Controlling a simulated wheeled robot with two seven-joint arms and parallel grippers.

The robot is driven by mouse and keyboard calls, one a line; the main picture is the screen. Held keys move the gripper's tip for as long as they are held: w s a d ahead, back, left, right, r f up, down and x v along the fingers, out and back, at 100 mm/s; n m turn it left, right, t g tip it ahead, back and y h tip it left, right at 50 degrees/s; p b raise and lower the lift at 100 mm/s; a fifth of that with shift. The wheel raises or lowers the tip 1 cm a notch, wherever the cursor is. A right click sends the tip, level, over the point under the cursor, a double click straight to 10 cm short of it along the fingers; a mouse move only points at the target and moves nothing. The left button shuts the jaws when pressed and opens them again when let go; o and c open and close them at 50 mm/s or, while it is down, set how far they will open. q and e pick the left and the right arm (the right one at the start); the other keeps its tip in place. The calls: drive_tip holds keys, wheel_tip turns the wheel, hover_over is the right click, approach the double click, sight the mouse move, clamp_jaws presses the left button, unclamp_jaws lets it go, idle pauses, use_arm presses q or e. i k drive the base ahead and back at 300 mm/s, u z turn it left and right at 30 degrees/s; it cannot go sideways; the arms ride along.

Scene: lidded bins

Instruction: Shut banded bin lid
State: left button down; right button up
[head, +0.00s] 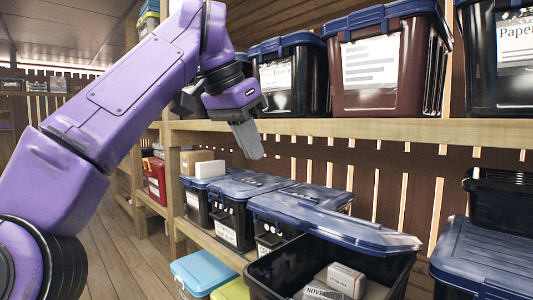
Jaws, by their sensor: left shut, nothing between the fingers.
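An open black bin (390,272) stands on the lower shelf at the front. Its blue lid (345,225) is raised and tilted over the back of the opening, so the inside shows. Several small cartons, including a white one (345,278), lie inside it. I cannot make out a band on this bin. My left gripper (250,142) hangs fingers down, shut and empty, in front of the upper shelf. In the picture it is above and left of the open lid, apart from it. My right gripper is not in view.
Lidded black bins (225,198) stand left of the open bin. A blue-lidded bin (490,262) is close on its right. The upper shelf edge (390,128) carries more bins above. A light-blue lidded tub (205,270) sits low down. The wooden floor at left is clear.

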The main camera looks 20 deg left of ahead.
sight(365, 237)
drive_tip(key=k, duration=1)
